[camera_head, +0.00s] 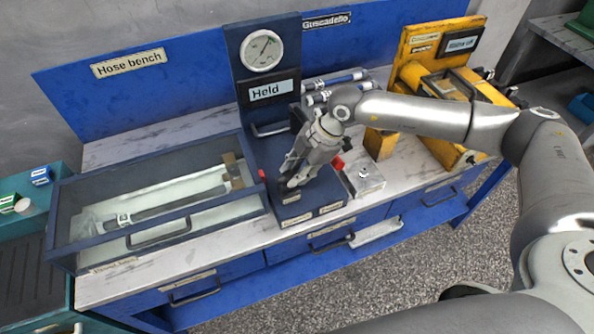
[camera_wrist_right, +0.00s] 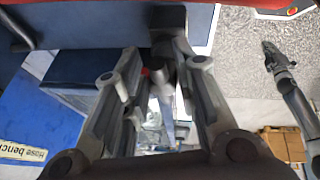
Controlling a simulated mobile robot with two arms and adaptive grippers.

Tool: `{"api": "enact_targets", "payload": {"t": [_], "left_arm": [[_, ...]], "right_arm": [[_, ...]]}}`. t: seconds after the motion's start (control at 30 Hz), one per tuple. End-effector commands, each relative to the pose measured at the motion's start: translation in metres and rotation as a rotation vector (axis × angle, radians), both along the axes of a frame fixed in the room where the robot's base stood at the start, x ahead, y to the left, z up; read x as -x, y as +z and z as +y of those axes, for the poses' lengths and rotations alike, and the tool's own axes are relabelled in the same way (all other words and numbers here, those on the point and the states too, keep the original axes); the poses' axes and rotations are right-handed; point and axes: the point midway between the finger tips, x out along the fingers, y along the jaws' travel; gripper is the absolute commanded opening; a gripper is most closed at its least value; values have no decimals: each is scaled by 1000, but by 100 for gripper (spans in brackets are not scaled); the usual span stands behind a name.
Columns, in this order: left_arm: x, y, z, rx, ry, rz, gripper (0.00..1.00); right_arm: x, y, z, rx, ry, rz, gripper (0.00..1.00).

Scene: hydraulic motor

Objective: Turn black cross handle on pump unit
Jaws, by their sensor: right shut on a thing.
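The pump unit (camera_head: 262,120) is a dark blue panel and base on the bench, with a round gauge (camera_head: 261,51) and a display reading "Held" (camera_head: 271,91). My right gripper (camera_head: 291,181) reaches down onto the unit's base and is shut on the black cross handle (camera_head: 289,196), which it mostly hides. In the right wrist view, the fingers (camera_wrist_right: 166,60) close in around a dark part (camera_wrist_right: 167,22), and the handle's arms cannot be made out. What looks like my left gripper (camera_wrist_right: 278,58) is at the right of that view, too small to read.
A lidded case with a clear top (camera_head: 160,205) lies left of the unit. A small metal block (camera_head: 363,180) stands close on the right, with a yellow machine (camera_head: 440,90) beyond it. Green trays (camera_head: 30,240) are at far left. Grey floor lies in front.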

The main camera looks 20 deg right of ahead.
Motion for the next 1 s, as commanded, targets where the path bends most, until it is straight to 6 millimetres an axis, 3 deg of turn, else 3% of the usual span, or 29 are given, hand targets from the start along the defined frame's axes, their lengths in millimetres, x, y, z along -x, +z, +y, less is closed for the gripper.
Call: {"api": "enact_targets", "payload": {"t": [1.0], "left_arm": [[0, -59, 0, 0, -1, 0, 0]], "right_arm": [[-19, -2, 10, -3, 914, -4, 3]]}}
